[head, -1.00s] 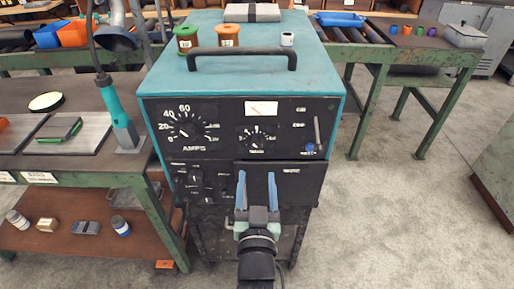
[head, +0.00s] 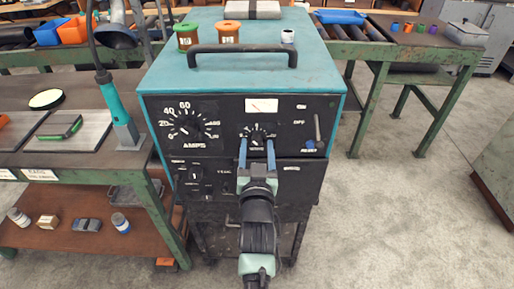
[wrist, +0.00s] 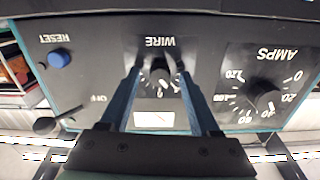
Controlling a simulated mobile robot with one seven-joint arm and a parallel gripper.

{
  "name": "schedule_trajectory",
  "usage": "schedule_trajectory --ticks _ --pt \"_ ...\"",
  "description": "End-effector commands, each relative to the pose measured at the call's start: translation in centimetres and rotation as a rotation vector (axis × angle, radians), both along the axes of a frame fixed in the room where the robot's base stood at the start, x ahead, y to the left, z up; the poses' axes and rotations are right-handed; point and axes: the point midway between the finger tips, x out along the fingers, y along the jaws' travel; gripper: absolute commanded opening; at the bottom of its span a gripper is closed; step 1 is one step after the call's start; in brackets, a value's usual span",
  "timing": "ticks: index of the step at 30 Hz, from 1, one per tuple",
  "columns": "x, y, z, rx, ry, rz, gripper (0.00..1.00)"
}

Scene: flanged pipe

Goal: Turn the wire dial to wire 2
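The wire dial (head: 257,133) is a small black knob with white marks on the upper front panel of the teal welder (head: 240,72), under a small meter. My gripper (head: 257,141) is in front of it, with its two blue fingers open and apart. In the wrist view, which shows the panel upside down, the dial (wrist: 160,77) sits between the fingertips of my gripper (wrist: 160,74). One finger is on each side of the knob, with gaps showing. I cannot tell how close the tips are to the panel, or which number the pointer marks.
The larger amps dial (head: 187,126) is left of the wire dial. A switch lever (head: 317,127) and a blue reset button (head: 310,144) are to its right. A black handle (head: 243,50) crosses the top. A workbench (head: 72,165) stands close on the left; open floor is right.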

Motion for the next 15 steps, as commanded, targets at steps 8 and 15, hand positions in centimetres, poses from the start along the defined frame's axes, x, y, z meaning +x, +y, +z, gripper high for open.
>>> schedule_trajectory --ticks 8,15 --pt "-0.03 0.01 0.0 0.0 0.0 0.0 0.12" --pt "-0.03 0.02 -0.01 0.0 0.0 0.0 0.0"
